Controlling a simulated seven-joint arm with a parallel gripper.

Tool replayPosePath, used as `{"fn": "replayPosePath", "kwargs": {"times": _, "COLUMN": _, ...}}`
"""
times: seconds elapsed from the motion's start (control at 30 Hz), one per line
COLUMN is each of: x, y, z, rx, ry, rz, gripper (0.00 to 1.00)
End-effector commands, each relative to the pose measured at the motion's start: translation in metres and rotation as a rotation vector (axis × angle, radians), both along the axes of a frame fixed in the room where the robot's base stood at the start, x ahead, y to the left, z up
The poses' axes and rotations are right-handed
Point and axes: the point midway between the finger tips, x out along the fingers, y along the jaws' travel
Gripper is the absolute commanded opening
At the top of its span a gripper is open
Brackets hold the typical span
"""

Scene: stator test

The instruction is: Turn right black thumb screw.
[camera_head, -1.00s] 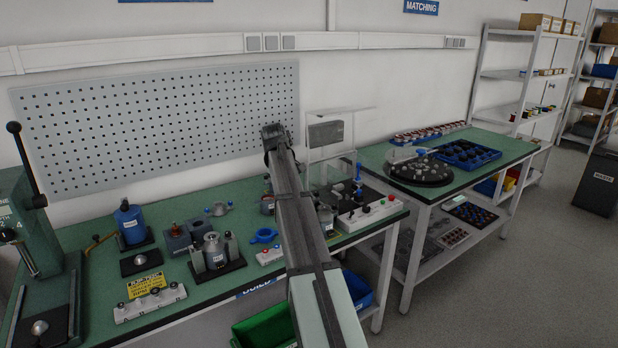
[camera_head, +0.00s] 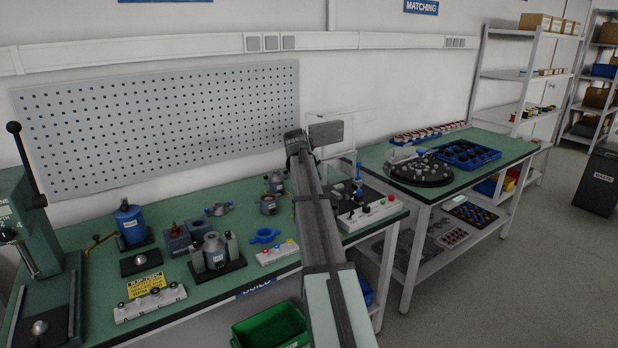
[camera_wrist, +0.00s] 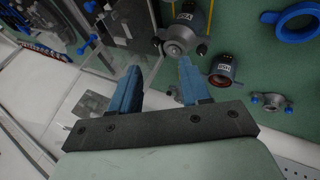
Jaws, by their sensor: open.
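Small dark parts (camera_head: 358,191) stand on the test fixture (camera_head: 372,208) at the right end of the green bench, partly behind my arm, too small to tell apart. In the wrist view, my gripper (camera_wrist: 160,64) is open, its two blue fingers apart with nothing between them. A grey motor (camera_wrist: 181,32) lies just beyond the fingertips. The fixture's clear cover with blue handles (camera_wrist: 85,45) shows at the upper left of the wrist view. In the head view the fingers are hidden.
Another grey motor (camera_wrist: 222,70), a small flange with blue ends (camera_wrist: 270,102) and a blue ring (camera_wrist: 294,20) lie on the green bench (camera_wrist: 245,45). A pegboard (camera_head: 160,125) stands behind. A second table (camera_head: 490,172) with a round black tray stands right.

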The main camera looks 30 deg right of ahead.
Motion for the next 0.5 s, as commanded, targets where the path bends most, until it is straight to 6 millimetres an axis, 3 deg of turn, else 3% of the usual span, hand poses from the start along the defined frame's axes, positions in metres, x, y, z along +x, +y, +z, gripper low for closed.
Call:
{"fn": "replayPosePath", "kwargs": {"times": 0.13, "x": 0.001, "y": 0.002, "z": 0.000, "rx": 0.000, "ry": 0.001, "rz": 0.003, "gripper": 0.46}}
{"fn": "replayPosePath", "kwargs": {"times": 0.23, "x": 0.008, "y": 0.016, "z": 0.000, "rx": 0.001, "ry": 0.000, "rz": 0.021, "gripper": 0.46}}
{"fn": "replayPosePath", "kwargs": {"times": 0.5, "x": 0.051, "y": 0.109, "z": 0.020, "rx": -0.007, "ry": -0.020, "rz": 0.138, "gripper": 0.46}}
